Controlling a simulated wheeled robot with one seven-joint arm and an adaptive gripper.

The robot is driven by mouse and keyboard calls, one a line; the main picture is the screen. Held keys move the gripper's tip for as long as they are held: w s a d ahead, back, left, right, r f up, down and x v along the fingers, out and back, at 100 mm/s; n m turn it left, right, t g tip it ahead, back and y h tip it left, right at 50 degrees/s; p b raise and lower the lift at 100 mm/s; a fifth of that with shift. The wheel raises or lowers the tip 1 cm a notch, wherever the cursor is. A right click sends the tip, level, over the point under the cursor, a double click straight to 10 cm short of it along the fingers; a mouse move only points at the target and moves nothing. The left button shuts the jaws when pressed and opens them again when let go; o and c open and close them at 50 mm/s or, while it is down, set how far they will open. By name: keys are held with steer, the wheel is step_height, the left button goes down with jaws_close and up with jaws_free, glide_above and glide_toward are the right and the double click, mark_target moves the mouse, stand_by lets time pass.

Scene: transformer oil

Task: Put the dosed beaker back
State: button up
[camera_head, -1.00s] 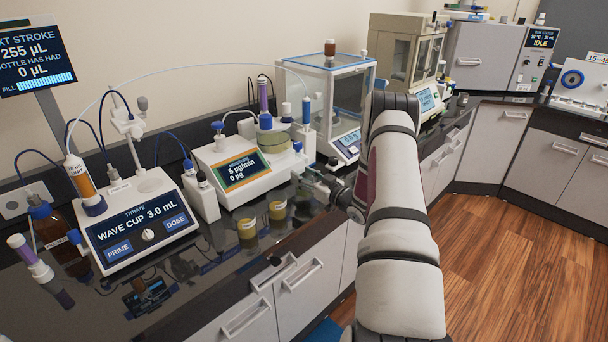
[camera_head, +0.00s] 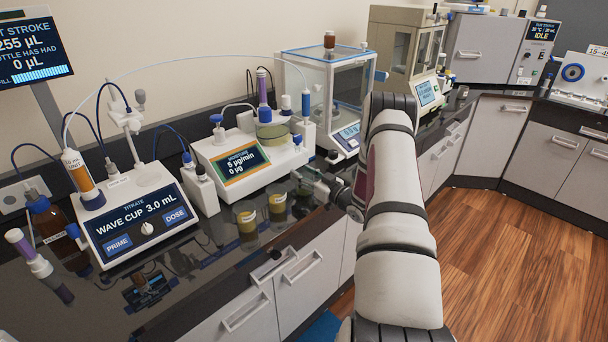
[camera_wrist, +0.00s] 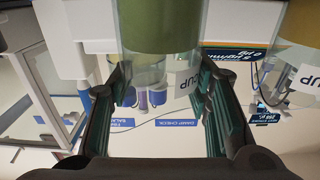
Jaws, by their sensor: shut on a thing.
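Two beakers of olive-yellow liquid show side by side at the counter's front, a left one (camera_head: 246,221) and a right one (camera_head: 277,206). My gripper (camera_head: 299,176) is at the right beaker's upper right. In the wrist view, which is upside down, my fingers (camera_wrist: 163,85) are shut on a beaker (camera_wrist: 160,30) with olive liquid and clear glass above it.
The moisture instrument (camera_head: 243,165), with an olive vessel (camera_head: 273,137) on it, stands just behind the beakers. The titrator (camera_head: 137,223) is at the left, and a glass balance case (camera_head: 335,90) stands behind my gripper. Dark counter (camera_head: 205,262) is bare in front of the titrator.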

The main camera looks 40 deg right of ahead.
steer(key=shift+f, duration=0.2)
steer(key=o, duration=1.7)
steer(key=s, duration=1.2)
